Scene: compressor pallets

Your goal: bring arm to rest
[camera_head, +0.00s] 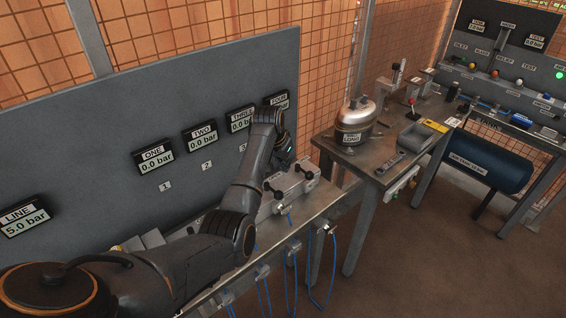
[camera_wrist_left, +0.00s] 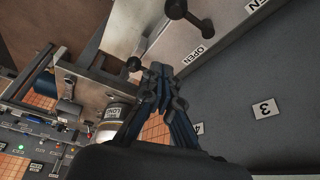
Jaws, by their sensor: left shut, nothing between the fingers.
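My left arm (camera_head: 240,215) comes in from the lower left and bends up in front of the grey panel. Its wrist is near the display marked FOUR (camera_head: 277,99), above the bench with the valve block (camera_head: 290,190). My left gripper (camera_wrist_left: 161,72) is shut and empty in the left wrist view, its fingers together. In that view it is in front of a light block with dark knobs and an OPEN label (camera_wrist_left: 201,54). In the head view its fingertips are mostly hidden behind the wrist. My right gripper is not in view.
The panel carries displays ONE (camera_head: 153,156), TWO (camera_head: 201,136) and THREE (camera_head: 240,119), each at 0.0 bar, and LINE (camera_head: 24,217) at 5.0 bar. Blue hoses (camera_head: 292,260) hang from the bench. Brown floor at right is open.

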